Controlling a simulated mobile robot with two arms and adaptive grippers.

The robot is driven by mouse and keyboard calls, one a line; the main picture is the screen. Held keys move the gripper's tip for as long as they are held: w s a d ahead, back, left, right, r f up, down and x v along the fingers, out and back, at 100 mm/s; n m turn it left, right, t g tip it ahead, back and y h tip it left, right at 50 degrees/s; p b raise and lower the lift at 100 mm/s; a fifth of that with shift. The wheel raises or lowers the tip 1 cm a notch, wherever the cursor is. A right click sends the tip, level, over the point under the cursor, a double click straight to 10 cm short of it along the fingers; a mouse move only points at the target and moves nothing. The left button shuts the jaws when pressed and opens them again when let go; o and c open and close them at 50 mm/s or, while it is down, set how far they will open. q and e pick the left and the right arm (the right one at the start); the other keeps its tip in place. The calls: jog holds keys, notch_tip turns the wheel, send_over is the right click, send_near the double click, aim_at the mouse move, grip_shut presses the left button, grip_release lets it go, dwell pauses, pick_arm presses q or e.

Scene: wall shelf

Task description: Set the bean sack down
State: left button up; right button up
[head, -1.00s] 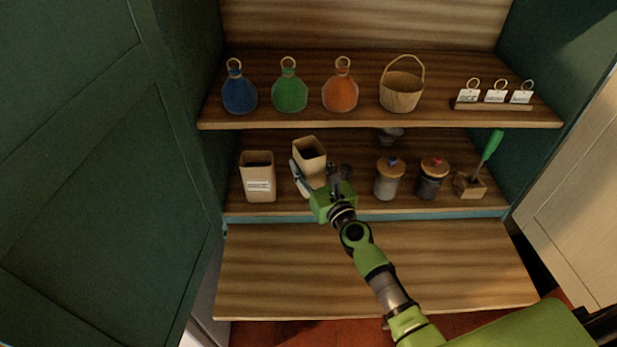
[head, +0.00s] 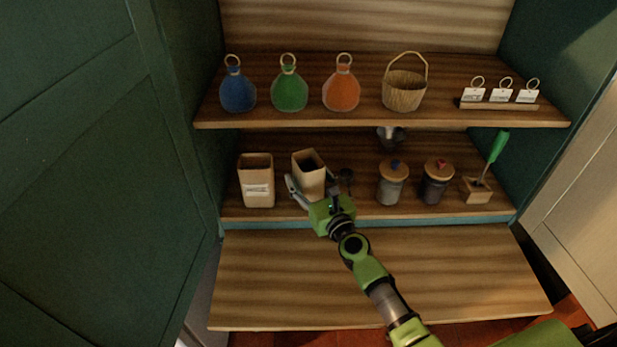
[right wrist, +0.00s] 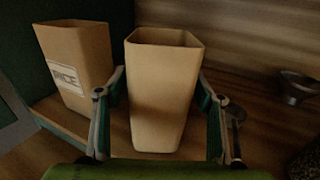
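The bean sack (head: 309,180) is a tan, open-topped, box-like sack on the lower shelf board, right of the rice sack. It leans slightly in the head view and looks roughly upright in the right wrist view (right wrist: 163,95). Its base appears to rest on the board, though my gripper partly hides it. My right gripper (head: 318,187) is in front of it, its fingers spread on either side. In the right wrist view narrow gaps show between the fingers (right wrist: 162,80) and the sack. My left gripper is not in view.
The labelled rice sack (head: 257,184) stands close on the left. To the right are two lidded jars (head: 392,184) and a wooden block with a green-handled tool (head: 478,190). A metal cup (head: 390,138) sits behind. The upper shelf (head: 300,123) overhangs. The lower front board (head: 380,275) is bare.

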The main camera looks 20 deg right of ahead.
jog(key=shift+r+p, duration=0.3)
jog(key=s+d, duration=0.1)
jog(key=s, duration=1.1)
jog(key=shift+d+b, duration=0.15)
jog(key=shift+b, duration=0.25)
jog(key=shift+f, duration=0.15)
